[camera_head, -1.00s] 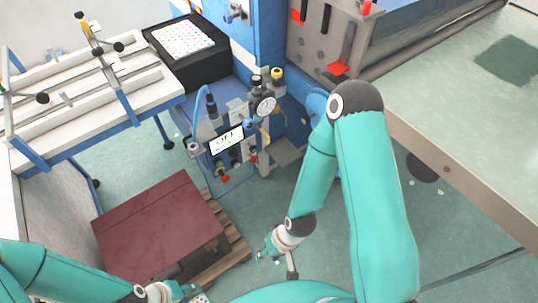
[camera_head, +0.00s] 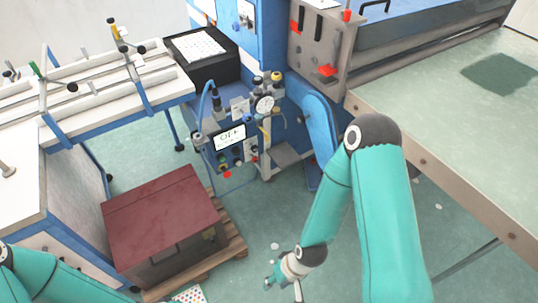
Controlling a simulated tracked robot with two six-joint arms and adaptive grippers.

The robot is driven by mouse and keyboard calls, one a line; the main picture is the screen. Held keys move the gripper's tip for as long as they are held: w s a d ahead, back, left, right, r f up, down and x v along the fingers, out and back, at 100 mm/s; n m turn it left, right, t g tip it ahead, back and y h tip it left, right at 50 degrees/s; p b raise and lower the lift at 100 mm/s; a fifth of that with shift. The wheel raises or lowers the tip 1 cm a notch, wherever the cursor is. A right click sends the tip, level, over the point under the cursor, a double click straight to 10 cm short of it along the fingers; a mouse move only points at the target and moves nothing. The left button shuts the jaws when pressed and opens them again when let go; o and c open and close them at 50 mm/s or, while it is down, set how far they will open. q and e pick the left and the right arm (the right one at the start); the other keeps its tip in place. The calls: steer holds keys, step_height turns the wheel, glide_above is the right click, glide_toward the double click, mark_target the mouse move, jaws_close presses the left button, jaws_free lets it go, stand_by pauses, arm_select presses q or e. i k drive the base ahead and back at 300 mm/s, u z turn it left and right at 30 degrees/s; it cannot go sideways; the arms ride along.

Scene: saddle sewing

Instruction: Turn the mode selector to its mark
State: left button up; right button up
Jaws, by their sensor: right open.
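The control box with a lit display (camera_head: 229,137) stands on the blue machine frame in the middle of the head view. Several small dark knobs and a red button (camera_head: 227,175) sit below the display. They are too small to tell which one is the mode selector or where its mark is. My right gripper (camera_head: 271,283) is open near the bottom centre, below and in front of the control box and apart from it. My left arm shows at the lower left; its gripper is out of view.
A dark red box (camera_head: 160,222) stands on a wooden pallet (camera_head: 224,259) at left. A round gauge (camera_head: 264,104) and fittings rise beside the display. A white-topped bench (camera_head: 100,100) is at left, a large pale table (camera_head: 450,120) at right.

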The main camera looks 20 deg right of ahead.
mark_target(254, 148)
steer(key=u, duration=0.15)
steer(key=i, duration=0.85)
steer(key=z, duration=0.05)
